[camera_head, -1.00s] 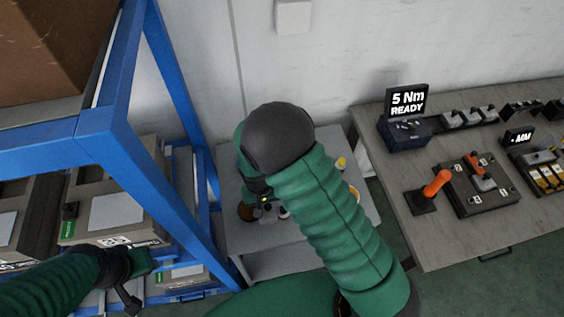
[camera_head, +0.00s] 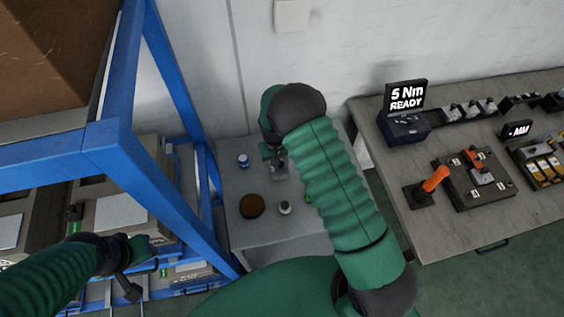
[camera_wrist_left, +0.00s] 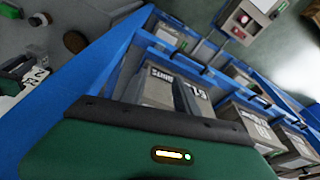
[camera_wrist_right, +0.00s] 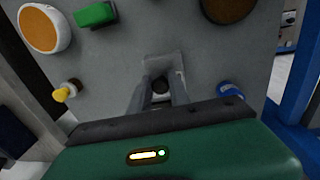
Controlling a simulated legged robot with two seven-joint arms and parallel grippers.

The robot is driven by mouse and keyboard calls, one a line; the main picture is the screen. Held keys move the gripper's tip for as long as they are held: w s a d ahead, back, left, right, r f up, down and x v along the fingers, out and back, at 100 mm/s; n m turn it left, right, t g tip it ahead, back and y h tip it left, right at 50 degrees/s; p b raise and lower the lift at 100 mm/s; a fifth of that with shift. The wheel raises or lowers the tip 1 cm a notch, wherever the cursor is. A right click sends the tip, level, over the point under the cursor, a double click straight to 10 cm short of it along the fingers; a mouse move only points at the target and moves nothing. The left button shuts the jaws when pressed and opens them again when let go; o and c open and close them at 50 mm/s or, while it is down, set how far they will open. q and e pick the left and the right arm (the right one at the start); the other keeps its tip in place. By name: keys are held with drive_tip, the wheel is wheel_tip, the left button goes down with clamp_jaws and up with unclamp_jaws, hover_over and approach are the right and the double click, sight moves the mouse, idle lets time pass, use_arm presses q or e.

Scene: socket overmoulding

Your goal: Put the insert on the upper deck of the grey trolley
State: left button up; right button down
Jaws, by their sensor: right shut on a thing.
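My right gripper (camera_head: 276,158) is over the far part of the grey trolley's upper deck (camera_head: 235,180). In the right wrist view its fingers (camera_wrist_right: 159,92) are shut on the insert (camera_wrist_right: 162,62), a small grey block with a dark round opening. The insert (camera_head: 280,172) shows only partly in the head view, at the deck surface or just above it; I cannot tell whether it touches. My left gripper (camera_head: 133,275) is at the lower left beside the blue rack. Its fingers (camera_wrist_left: 158,90) look apart, with nothing between them.
On the deck are a brown disc (camera_head: 252,206), a blue-and-white item (camera_head: 243,160), a small jar (camera_head: 285,208), a green block (camera_wrist_right: 95,14), an orange-and-white round item (camera_wrist_right: 44,28) and a yellow-tipped bottle (camera_wrist_right: 68,90). The blue rack (camera_head: 165,120) stands left, a workbench (camera_head: 440,235) right.

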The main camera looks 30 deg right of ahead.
sight(281, 165)
drive_tip(key=shift+w+d+r, duration=0.1)
drive_tip(key=shift+w+d, duration=0.2)
drive_tip(key=shift+w, duration=0.2)
drive_tip(key=f, duration=0.1)
drive_tip(key=f+p, duration=0.1)
drive_tip(key=f, duration=0.1)
drive_tip(key=shift+w+f, duration=0.2)
drive_tip(key=shift+f, duration=0.05)
drive_tip(key=shift+d+f, duration=0.15)
drive_tip(key=c, duration=1.3)
unclamp_jaws()
drive_tip(key=shift+d, duration=0.1)
drive_tip(key=shift+o, duration=0.5)
drive_tip(key=shift+a, duration=0.2)
